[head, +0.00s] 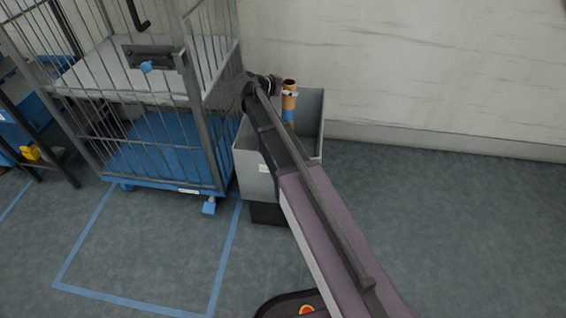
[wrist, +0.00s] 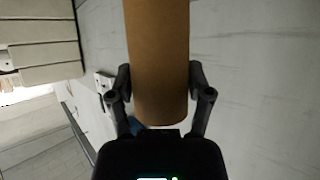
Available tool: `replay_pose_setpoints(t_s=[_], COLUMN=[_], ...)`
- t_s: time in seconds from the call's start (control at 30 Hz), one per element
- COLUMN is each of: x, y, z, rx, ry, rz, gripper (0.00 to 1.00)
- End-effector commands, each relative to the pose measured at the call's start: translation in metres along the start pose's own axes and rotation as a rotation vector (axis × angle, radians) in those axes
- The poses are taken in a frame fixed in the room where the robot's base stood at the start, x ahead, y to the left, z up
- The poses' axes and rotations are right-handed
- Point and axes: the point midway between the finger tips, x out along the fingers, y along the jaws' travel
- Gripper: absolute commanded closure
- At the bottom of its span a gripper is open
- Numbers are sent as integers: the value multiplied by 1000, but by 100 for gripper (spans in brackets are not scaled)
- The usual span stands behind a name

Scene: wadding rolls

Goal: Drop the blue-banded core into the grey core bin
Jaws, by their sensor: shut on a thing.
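The blue-banded core (head: 289,102) is a brown cardboard tube, roughly upright in the head view, with its blue band low on the visible part. My gripper (head: 286,91) is shut on it near its upper end. In the wrist view my gripper (wrist: 160,88) has one finger on each side of the plain brown core (wrist: 158,50); the band is out of that view. The grey core bin (head: 310,125) is an open-topped box by the wall. The core shows against the bin's opening; my arm partly hides the bin, and how deep the core's lower end sits cannot be told.
A wire cage trolley (head: 165,110) with a blue base stands close to the bin's left. The pale wall (head: 420,70) is behind the bin. Blue tape (head: 135,308) marks the floor in front of the trolley. The floor to the right (head: 450,220) is clear.

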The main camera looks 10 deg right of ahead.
Motion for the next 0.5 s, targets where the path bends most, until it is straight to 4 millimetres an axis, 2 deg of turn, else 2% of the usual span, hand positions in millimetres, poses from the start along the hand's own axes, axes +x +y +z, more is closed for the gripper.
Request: replay_pose_setpoints(t_s=[0.1, 0.13, 0.23, 0.5], x=[0, 0, 0, 0], y=[0, 0, 0, 0], z=[0, 0, 0, 0], rx=[0, 0, 0, 0], ry=[0, 0, 0, 0], rz=[0, 0, 0, 0], gripper=[95, 31, 1, 0])
